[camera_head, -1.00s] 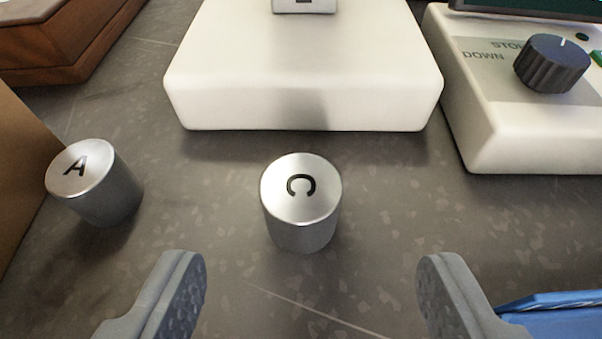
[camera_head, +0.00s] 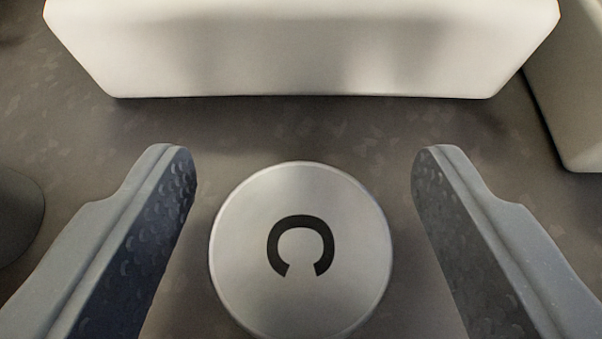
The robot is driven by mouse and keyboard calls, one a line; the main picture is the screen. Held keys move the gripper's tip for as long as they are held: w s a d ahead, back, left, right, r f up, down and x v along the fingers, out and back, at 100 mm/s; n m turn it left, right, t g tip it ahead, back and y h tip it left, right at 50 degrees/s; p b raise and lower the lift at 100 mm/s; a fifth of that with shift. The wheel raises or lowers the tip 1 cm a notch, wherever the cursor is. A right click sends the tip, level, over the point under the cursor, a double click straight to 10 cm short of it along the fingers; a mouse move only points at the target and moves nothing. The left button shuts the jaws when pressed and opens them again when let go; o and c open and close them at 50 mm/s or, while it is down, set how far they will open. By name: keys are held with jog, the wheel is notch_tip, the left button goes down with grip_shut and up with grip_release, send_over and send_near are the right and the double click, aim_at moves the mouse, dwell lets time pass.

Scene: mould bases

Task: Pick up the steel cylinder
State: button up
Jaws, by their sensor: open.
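A steel cylinder (camera_head: 300,190) with a black letter C on its round top stands upright on the dark speckled surface. It is low in the middle of the view, and its sides are hidden below its top. My gripper (camera_head: 303,165) is open, with one finger to the left of the cylinder and one to the right. A gap shows between each finger and the cylinder, so neither touches it. The fingertips reach a little beyond the cylinder's far edge.
A white block (camera_head: 300,50) lies across the back, just beyond the fingertips with bare surface between. Part of another white body (camera_head: 575,100) shows at the right edge. A dark grey cylinder side (camera_head: 15,215) shows at the left edge, outside my left finger.

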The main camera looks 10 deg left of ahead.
jog(key=shift+c, duration=0.2)
grip_shut()
jog(key=shift+r, duration=0.1)
